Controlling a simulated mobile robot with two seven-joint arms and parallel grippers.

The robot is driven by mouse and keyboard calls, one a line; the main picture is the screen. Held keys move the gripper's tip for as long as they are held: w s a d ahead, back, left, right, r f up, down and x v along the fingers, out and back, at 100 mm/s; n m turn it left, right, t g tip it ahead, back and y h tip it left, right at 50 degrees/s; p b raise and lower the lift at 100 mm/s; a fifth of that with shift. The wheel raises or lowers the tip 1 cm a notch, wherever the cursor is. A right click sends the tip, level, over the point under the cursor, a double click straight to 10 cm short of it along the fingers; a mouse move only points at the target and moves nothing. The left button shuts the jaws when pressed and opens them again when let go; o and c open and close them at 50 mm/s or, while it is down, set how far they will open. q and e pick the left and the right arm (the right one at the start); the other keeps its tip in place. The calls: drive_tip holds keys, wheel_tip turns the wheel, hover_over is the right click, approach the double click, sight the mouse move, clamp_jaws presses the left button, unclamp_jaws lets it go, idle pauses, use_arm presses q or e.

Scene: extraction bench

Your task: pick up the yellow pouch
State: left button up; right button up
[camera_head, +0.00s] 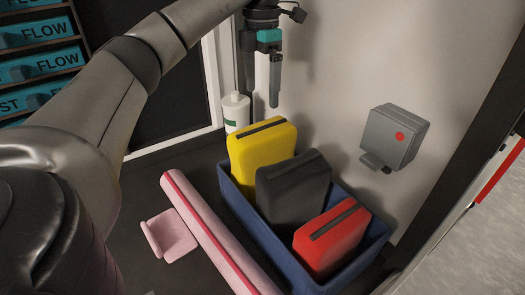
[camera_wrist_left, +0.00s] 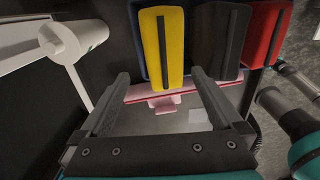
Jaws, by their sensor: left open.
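The yellow pouch (camera_head: 262,147) stands upright at the far left end of a blue bin (camera_head: 262,238), with a dark strip along its top. It also shows in the left wrist view (camera_wrist_left: 174,50), just beyond the fingertips. My left gripper (camera_head: 274,103) is open and empty, pointing down above and behind the pouch, near the wall. In the left wrist view its two fingers (camera_wrist_left: 160,74) are spread, with nothing between them. My right gripper is not in view.
A black pouch (camera_head: 293,188) and a red pouch (camera_head: 331,241) share the bin. A white bottle (camera_head: 236,113) stands close behind the yellow pouch. A pink roll (camera_head: 212,228) lies left of the bin. A grey box with a red dot (camera_head: 395,135) is on the wall.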

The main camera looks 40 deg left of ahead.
use_arm(q)
drive_tip(key=b, duration=0.2)
hover_over(261, 129)
wheel_tip(261, 129, down, 5)
drive_tip(key=shift+d+f, duration=0.1)
drive_tip(key=shift+f, duration=0.1)
wheel_tip(261, 129, down, 4)
drive_tip(key=shift+r, duration=0.2)
wheel_tip(261, 129, down, 5)
drive_tip(key=shift+f+p, duration=0.1)
drive_tip(key=shift+p, duration=0.55)
drive_tip(key=shift+w+f, duration=0.1)
drive_tip(key=shift+f, duration=0.25)
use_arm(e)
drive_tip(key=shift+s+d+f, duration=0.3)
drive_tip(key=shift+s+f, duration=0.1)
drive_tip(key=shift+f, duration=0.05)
use_arm(q)
drive_tip(key=c, duration=1.1)
clamp_jaws()
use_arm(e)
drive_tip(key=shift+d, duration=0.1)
use_arm(q)
drive_tip(key=shift+r, duration=0.1)
